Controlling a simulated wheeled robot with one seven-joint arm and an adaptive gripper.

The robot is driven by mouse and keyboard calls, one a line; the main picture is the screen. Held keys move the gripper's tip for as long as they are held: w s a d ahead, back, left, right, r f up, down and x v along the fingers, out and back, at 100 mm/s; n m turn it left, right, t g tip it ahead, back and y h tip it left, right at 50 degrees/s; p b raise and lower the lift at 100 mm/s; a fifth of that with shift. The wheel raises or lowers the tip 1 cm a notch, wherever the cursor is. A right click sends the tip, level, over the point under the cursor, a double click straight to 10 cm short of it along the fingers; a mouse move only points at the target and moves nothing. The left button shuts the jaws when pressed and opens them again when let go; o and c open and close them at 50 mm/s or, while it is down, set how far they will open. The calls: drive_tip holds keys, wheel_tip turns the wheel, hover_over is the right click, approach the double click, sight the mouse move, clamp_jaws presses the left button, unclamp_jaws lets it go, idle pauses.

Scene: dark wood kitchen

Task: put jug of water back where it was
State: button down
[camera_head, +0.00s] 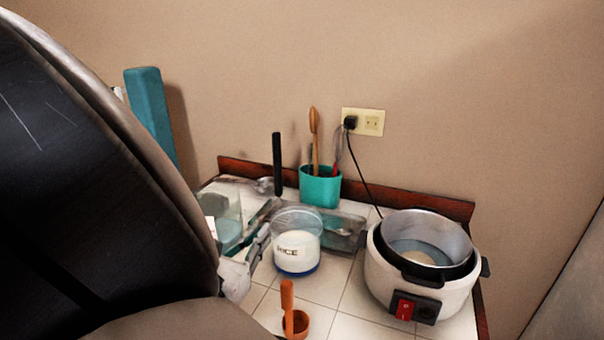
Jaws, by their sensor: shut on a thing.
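A clear jug of water (226,212) with a greenish tint low in it is at the left of the counter, partly hidden by my dark arm. My gripper (262,240) is at the jug's right side, just left of the rice container. It is shut on the jug, though the exact grip is hard to see. Whether the jug's base touches the counter is hidden.
A rice container (297,252) stands close to my gripper's right. An orange measuring cup (296,323) is in front, and a rice cooker (385,285) stands right. Behind are a teal utensil holder (320,190) and a clear tray (345,232). Bare tiles show between container and cooker.

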drive_tip(key=shift+w+f+b, duration=0.1)
drive_tip(key=shift+f+b, duration=3.35)
drive_tip(key=shift+f, duration=0.9)
drive_tip(key=shift+r, duration=0.1)
drive_tip(key=c, duration=2.1)
unclamp_jaws()
drive_tip(key=shift+f, duration=0.25)
drive_tip(key=shift+c, duration=0.2)
drive_tip(key=o, duration=0.4)
drive_tip(key=shift+o, duration=0.2)
drive_tip(key=shift+r, duration=0.1)
drive_tip(key=shift+s+r, duration=0.15)
drive_tip(key=shift+s, duration=0.05)
drive_tip(key=p+v, duration=0.5)
drive_tip(key=v, duration=0.6)
drive_tip(key=shift+s+a, duration=0.1)
drive_tip(key=shift+s, duration=0.25)
